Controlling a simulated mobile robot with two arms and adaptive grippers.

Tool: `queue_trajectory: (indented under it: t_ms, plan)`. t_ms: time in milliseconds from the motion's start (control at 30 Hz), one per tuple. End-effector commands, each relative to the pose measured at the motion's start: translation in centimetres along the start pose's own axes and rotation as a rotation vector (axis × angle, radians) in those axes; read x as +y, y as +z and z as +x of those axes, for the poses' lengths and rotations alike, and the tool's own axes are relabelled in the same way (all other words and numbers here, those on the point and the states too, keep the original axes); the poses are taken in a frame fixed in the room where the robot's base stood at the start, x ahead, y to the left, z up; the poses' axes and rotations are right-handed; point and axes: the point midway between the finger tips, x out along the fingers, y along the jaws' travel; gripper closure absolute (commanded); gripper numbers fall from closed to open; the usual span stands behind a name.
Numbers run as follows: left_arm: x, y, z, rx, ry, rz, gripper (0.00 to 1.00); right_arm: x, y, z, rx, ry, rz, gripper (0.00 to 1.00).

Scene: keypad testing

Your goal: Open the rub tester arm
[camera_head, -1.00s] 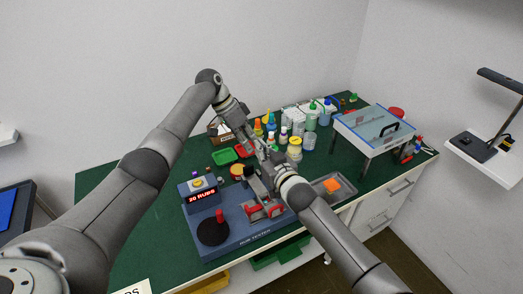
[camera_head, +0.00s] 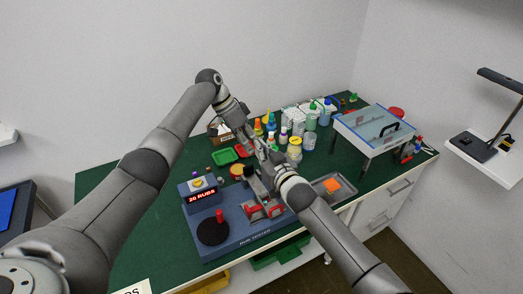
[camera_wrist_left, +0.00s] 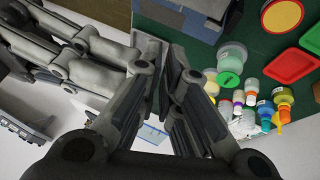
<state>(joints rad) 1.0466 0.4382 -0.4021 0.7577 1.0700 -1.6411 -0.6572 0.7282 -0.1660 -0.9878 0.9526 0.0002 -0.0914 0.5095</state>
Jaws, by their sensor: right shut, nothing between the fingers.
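The rub tester (camera_head: 255,232) is a blue-grey box near the table's front, with a "20 RUBS" display (camera_head: 201,197), a black disc with a red knob (camera_head: 219,216), and red parts (camera_head: 264,210) on its right. A dark upright arm piece (camera_head: 256,185) rises behind the red parts. My left gripper (camera_head: 252,138) reaches down behind the tester; in the left wrist view its fingers (camera_wrist_left: 164,55) are close together, and whether they hold anything is unclear. My right gripper (camera_head: 262,160) is shut and empty, above the dark arm piece; contact there is hidden.
Several bottles and jars (camera_head: 294,149) stand behind the tester. Green (camera_head: 223,156) and red trays lie behind it. A metal tray with an orange piece (camera_head: 332,185) lies to the right, and a clear-topped stand (camera_head: 374,127) is farther right. Green table (camera_head: 140,230) is bare at left.

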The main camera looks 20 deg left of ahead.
Motion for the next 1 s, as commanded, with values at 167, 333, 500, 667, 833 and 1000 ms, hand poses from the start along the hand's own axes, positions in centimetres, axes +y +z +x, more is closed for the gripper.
queue_trajectory:
  t_ms: [167, 333, 500, 667, 833, 1000]
  plan:
    - [0.0, 0.0, 0.0, 0.000, 0.001, 0.000, 0.68, 0.0, 0.0, 0.0, 0.000, 0.000, 0.000, 1.00]
    - [0.1, 0.0, 0.1, -0.001, 0.004, 0.002, 0.68, 0.0, 0.0, 0.0, 0.000, 0.000, 0.000, 1.00]
    - [0.2, -0.1, -0.4, 0.000, 0.005, 0.003, 0.68, 0.0, 0.0, 0.0, -0.001, 0.001, -0.001, 1.00]
    - [0.2, -0.2, -2.4, 0.002, 0.003, 0.004, 0.68, 0.1, 0.2, 0.0, -0.004, 0.002, 0.000, 1.00]
    - [0.0, -0.1, -5.2, 0.002, -0.001, 0.001, 0.68, 0.1, 0.2, 0.0, -0.004, 0.003, 0.000, 1.00]
    - [-0.1, 0.0, -7.2, 0.002, -0.004, -0.002, 0.68, 0.0, 0.1, 0.0, -0.002, 0.001, 0.000, 1.00]
